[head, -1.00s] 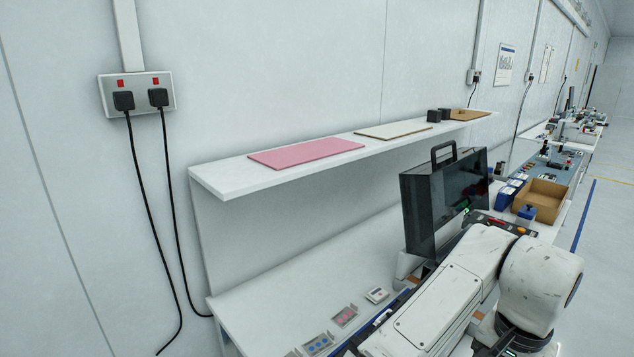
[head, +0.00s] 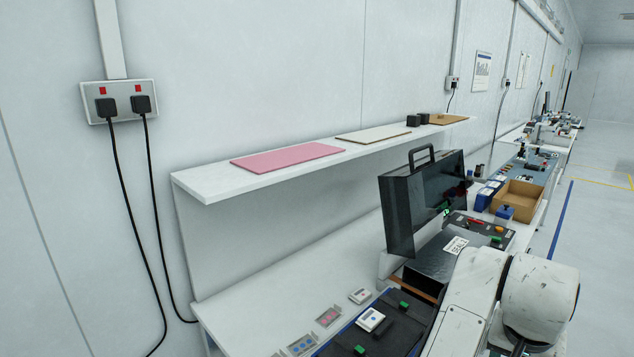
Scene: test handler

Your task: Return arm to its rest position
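My white arm (head: 490,295) shows at the lower right of the head view, in front of the bench. Its links run down out of the bottom of the picture. My gripper is not in view. The test handler (head: 440,255), a dark machine with a raised smoky lid (head: 420,200) and a handle on top, stands on the bench just behind and left of the arm. A black tray (head: 385,325) with a white device and green parts lies in front of it, partly hidden by the arm.
A white shelf (head: 205,187) above the bench bears a pink mat (head: 288,157) and a pale board (head: 373,136). A cardboard box (head: 518,200) stands beyond the handler. Small modules (head: 328,316) lie at the bench front. Floor (head: 600,250) at the right is clear.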

